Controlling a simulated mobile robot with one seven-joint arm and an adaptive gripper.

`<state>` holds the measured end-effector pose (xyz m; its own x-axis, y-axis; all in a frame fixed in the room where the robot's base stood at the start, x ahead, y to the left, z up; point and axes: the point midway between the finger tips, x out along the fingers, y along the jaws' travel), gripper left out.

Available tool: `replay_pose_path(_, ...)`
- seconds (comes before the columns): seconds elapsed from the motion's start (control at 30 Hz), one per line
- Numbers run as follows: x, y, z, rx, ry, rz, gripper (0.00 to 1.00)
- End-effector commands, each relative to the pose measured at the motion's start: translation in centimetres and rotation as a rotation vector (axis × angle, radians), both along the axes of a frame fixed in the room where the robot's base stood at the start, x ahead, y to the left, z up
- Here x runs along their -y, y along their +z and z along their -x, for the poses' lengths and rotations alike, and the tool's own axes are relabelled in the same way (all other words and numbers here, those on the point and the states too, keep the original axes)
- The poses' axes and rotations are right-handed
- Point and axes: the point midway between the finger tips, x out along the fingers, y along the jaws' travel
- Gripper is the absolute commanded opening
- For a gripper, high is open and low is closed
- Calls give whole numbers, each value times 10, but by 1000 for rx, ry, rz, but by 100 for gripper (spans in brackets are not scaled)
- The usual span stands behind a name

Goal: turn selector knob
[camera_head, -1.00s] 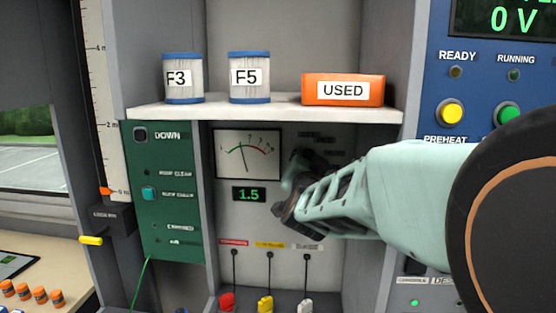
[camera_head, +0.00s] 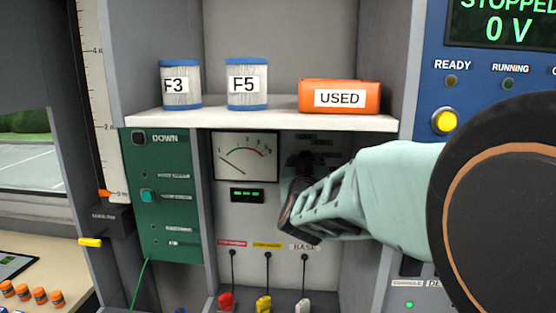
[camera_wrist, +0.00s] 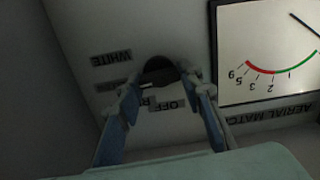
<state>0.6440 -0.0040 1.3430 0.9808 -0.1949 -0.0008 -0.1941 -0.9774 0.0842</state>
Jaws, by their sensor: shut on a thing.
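The selector knob (camera_wrist: 158,72) is a dark round knob on the grey panel, seen in the wrist view between my fingertips. Labels reading WHITE (camera_wrist: 111,58) and OFF (camera_wrist: 169,105) stand around it, with others partly hidden or blurred. My gripper (camera_wrist: 163,90) is shut on the knob, one finger on each side. In the head view my gripper (camera_head: 300,188) reaches in from the right and the knob is mostly hidden in shadow behind it. The dial meter (camera_head: 246,156) left of my gripper has its needle at the low left end. The small green display (camera_head: 247,195) shows dashes.
A shelf (camera_head: 260,118) above my gripper carries canisters F3 (camera_head: 180,85) and F5 (camera_head: 247,80) and an orange USED box (camera_head: 365,97). Below are red (camera_head: 226,302), yellow (camera_head: 264,304) and white (camera_head: 303,306) levers. The compartment walls are close by.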

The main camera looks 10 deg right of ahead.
Motion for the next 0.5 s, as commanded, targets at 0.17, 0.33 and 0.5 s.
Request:
replay_pose_path(0.17, 0, 2, 0, -9, -1, 60, 10)
replay_pose_path(0.33, 0, 2, 0, -13, -1, 86, 10)
replay_pose_path(0.5, 0, 2, 0, -13, -1, 90, 10)
